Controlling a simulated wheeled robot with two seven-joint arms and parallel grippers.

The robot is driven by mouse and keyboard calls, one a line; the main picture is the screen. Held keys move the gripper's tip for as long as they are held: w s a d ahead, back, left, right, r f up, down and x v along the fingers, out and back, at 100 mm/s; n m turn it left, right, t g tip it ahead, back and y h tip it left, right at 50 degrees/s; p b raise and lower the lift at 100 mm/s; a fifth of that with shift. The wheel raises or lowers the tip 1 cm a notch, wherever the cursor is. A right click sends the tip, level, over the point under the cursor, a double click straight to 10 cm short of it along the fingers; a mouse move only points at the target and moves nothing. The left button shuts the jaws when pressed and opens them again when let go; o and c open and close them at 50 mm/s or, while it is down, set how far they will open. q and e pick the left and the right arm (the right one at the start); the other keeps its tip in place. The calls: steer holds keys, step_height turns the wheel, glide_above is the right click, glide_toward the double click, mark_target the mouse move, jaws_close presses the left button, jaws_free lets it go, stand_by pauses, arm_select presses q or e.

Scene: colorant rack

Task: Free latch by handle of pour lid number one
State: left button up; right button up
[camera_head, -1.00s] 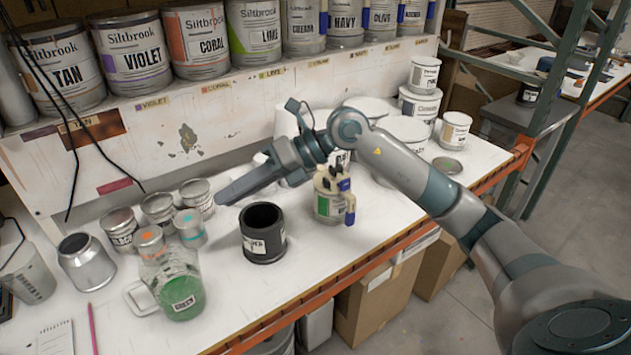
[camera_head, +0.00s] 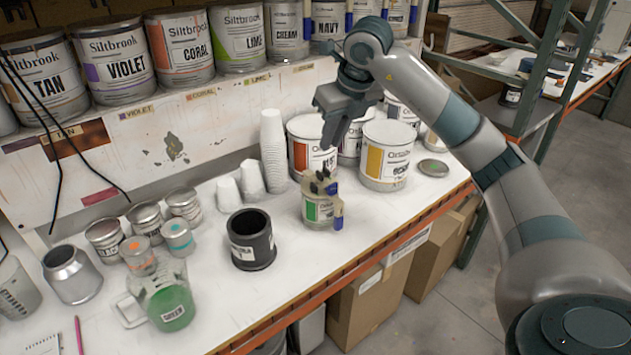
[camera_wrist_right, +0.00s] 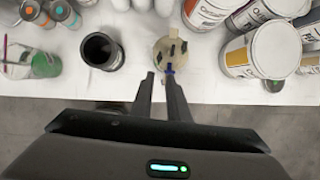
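A small can with a green label (camera_head: 319,214) stands on the bench and wears a pale pour lid (camera_head: 316,186) with dark parts on top and a blue handle (camera_head: 337,208) at its right side. From above, the wrist view shows the round beige lid (camera_wrist_right: 163,50), its dark pieces and a blue part (camera_wrist_right: 170,69) near its front edge. My right gripper (camera_head: 328,135) points down above and behind the can in the head view. Its two fingertips (camera_wrist_right: 160,77) are apart with nothing between them, near the lid's front edge in the wrist view. My left gripper is out of view. I cannot tell the latch's state.
A black cup (camera_head: 250,240) stands left of the can. White paper cups (camera_head: 273,150) and large tins (camera_head: 388,160) stand behind it. A green pitcher (camera_head: 170,307) and small tins are further left. The bench front edge (camera_head: 395,240) is close, with the floor beyond.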

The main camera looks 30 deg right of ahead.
mark_target(314, 184)
steer(key=shift+f, duration=0.1)
steer(key=p+x, duration=0.7)
steer(key=x, duration=0.9)
steer(key=shift+w, duration=0.15)
steer(key=shift+w+f, duration=0.2)
steer(key=shift+f, duration=0.35)
jaws_close()
